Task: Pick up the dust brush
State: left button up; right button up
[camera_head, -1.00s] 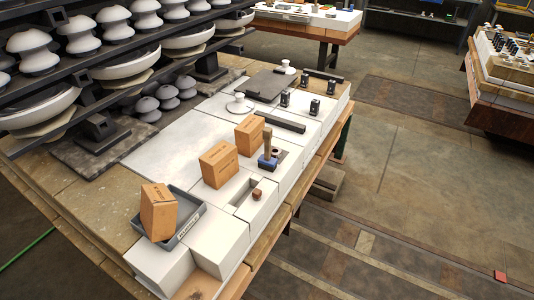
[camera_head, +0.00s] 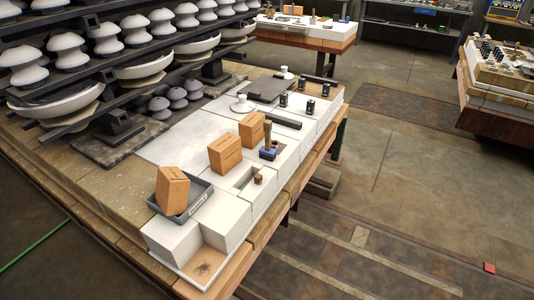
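A small item with an upright wooden handle and a blue base (camera_head: 269,143) stands on the white worktop at the bench's middle right edge. It looks like the dust brush, but it is too small to be sure. A small brown knob-like piece (camera_head: 258,179) sits just in front of it, beside a rectangular recess. Neither of my grippers is in view, and nothing is touching these items.
An open white compartment (camera_head: 186,262) is at the near end. Racks of white insulators (camera_head: 66,54) line the left. The floor right of the bench is mostly clear.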

aim_at(267, 152)
jog(key=u, duration=0.35)
jog(key=k+u, duration=0.15)
jog(key=u, duration=0.2)
jog(key=j+u, duration=0.1)
jog(key=u, duration=0.25)
jog(key=l+u, duration=0.15)
jog(key=u, duration=1.25)
jog(key=k+l, duration=0.1)
jog(key=l, duration=0.35)
jog(key=k+l, duration=0.1)
jog(key=l, duration=0.8)
jog(key=k+l, duration=0.15)
jog(key=l, duration=0.35)
jog(key=k+l, duration=0.1)
jog(key=l, duration=0.35)
jog(key=k+l+u, duration=0.1)
jog(key=l, duration=0.35)
